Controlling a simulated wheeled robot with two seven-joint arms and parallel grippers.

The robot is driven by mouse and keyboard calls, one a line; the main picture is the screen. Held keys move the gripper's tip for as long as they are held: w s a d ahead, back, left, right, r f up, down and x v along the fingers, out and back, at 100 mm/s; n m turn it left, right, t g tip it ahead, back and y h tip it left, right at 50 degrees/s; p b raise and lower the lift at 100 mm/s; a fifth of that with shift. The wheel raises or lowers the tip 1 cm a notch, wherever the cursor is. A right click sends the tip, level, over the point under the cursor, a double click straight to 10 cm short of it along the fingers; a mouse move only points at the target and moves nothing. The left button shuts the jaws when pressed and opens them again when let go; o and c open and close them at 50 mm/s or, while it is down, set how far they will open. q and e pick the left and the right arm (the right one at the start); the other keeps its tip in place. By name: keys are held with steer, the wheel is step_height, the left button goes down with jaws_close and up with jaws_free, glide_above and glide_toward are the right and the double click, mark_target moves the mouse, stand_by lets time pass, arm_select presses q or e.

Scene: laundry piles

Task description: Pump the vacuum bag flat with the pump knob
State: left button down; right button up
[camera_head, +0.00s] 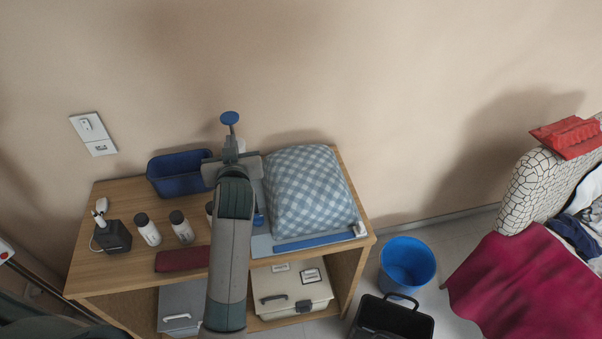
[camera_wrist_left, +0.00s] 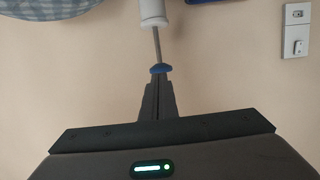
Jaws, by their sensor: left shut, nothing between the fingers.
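The vacuum bag (camera_head: 310,190) is puffed up, with blue-and-white checked contents, and lies on the wooden table's right half. A blue strip (camera_head: 305,242) runs along its front edge. The blue pump knob (camera_head: 230,117) stands high on its rod. In the wrist view the knob (camera_wrist_left: 160,69) is joined by a grey rod to the white pump body (camera_wrist_left: 153,14). My left gripper (camera_head: 230,145) is shut and empty, its fingertips (camera_wrist_left: 158,82) right at the knob; I cannot tell whether they touch it. My arm hides part of the pump and table. My right gripper is not in view.
A dark blue bin (camera_head: 180,174), white bottles (camera_head: 147,229), a dark box (camera_head: 112,237) and a folded maroon cloth (camera_head: 182,259) are on the wooden table (camera_head: 120,199). A blue bucket (camera_head: 407,265) and black crate (camera_head: 392,318) stand on the floor at right.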

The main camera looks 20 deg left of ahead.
arm_select(q)
step_height(320, 180, up, 8)
steer(key=p, duration=0.2)
steer(key=shift+a, duration=0.15)
steer(key=shift+f, duration=0.1)
steer(key=shift+w+a, duration=0.1)
